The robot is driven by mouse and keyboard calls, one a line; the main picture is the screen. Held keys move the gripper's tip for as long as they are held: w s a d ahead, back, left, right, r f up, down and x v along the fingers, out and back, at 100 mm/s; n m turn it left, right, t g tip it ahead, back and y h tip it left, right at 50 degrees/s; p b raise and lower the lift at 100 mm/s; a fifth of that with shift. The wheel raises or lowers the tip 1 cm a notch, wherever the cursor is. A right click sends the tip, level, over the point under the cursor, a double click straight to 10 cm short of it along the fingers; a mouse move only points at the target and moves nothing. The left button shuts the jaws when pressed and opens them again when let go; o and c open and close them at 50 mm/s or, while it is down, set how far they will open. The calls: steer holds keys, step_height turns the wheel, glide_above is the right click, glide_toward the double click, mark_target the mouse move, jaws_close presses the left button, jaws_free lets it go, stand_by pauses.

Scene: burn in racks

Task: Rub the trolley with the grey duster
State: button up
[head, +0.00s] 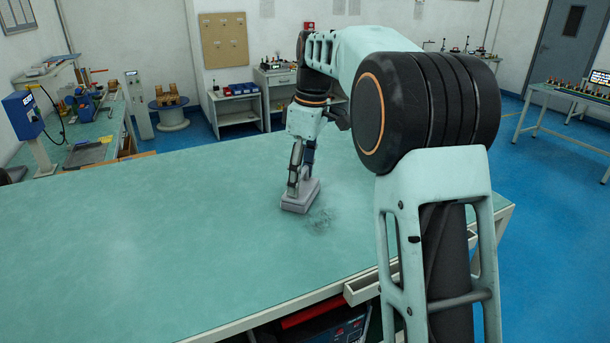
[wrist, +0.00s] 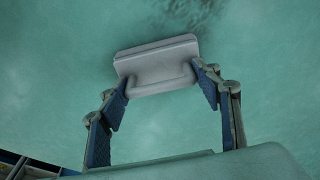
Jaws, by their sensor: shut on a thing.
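The trolley has a large green top (head: 150,235), and its surface also fills most of the wrist view (wrist: 60,60). The grey duster (head: 300,196) is a block with a raised grip, resting on or just above the top; I cannot tell contact for certain. It also shows in the wrist view (wrist: 160,65). My gripper (head: 300,180) points down and is shut on the duster's grip, a finger at each end of it in the wrist view (wrist: 162,80). A dark scribbled smudge (head: 321,219) lies on the top just right of the duster, and beyond it in the wrist view (wrist: 190,12).
The top is bare to the left. A shallow tray (head: 362,290) hangs at its front edge, with a red-and-blue case (head: 325,325) below. A bench with a blue box (head: 22,115) stands at the far left. Shelves with bins (head: 235,105) stand behind.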

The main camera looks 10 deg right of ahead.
mark_target(306, 194)
steer(key=shift+s+d+r+b, duration=0.1)
steer(key=shift+s+d+b, duration=0.25)
steer(key=shift+s, duration=0.4)
steer(key=shift+s+d+b, duration=0.25)
steer(key=shift+s+b, duration=0.2)
steer(key=shift+s, duration=0.3)
